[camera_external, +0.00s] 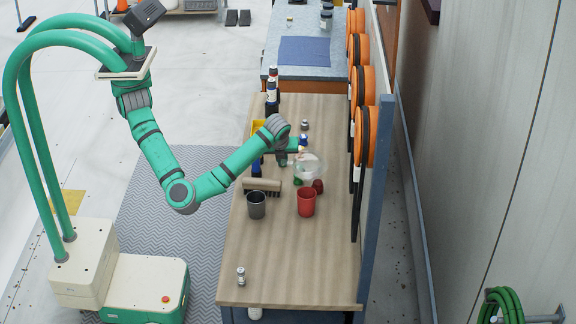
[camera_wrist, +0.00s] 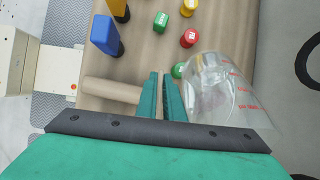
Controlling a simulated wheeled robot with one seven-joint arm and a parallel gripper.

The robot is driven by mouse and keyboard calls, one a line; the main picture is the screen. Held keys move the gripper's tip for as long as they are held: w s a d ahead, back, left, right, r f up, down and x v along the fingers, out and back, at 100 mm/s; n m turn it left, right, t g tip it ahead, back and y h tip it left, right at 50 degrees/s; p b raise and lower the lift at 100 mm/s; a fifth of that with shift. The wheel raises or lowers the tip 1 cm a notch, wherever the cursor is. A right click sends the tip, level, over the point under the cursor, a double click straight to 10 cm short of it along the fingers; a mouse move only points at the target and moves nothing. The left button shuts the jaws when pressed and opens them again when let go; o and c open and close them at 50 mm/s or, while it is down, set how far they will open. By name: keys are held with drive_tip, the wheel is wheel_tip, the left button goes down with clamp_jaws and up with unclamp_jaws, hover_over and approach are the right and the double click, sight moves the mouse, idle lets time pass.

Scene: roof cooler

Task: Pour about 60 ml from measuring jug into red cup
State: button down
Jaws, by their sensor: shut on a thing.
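The measuring jug (camera_wrist: 222,92) is clear with red markings. It fills the right of the wrist view, beside my fingers. In the external view the jug (camera_external: 311,168) is a pale see-through shape at the end of my arm. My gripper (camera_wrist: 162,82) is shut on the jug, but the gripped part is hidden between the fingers. The liquid level and exact tilt are unclear. The red cup (camera_external: 306,203) stands upright on the wooden table, just in front of and below the jug in the picture. The red cup does not show in the wrist view.
A dark grey cup (camera_external: 256,205) stands left of the red cup, with a brush (camera_external: 262,187) behind it. Several small red and green capped items and a blue bottle (camera_wrist: 104,36) stand nearby. Orange reels (camera_external: 364,130) line the right edge. The table front is mostly clear.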

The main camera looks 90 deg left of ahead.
drive_tip(key=shift+d+f+y, duration=0.15)
drive_tip(key=shift+f+y, duration=0.3)
drive_tip(key=shift+y, duration=0.05)
drive_tip(key=shift+s+d+r+n+y+p, duration=0.2)
drive_tip(key=shift+r+n+y+p, duration=0.1)
drive_tip(key=shift+r+y+p, duration=0.35)
drive_tip(key=shift+d+r+y+p, duration=0.15)
drive_tip(key=shift+r+y+p, duration=0.15)
drive_tip(key=shift+y, duration=0.15)
drive_tip(key=shift+d+r+y+p, duration=0.3)
drive_tip(key=shift+d+y+p, duration=0.1)
drive_tip(key=shift+d+p, duration=0.25)
idle(0.7)
idle(0.5)
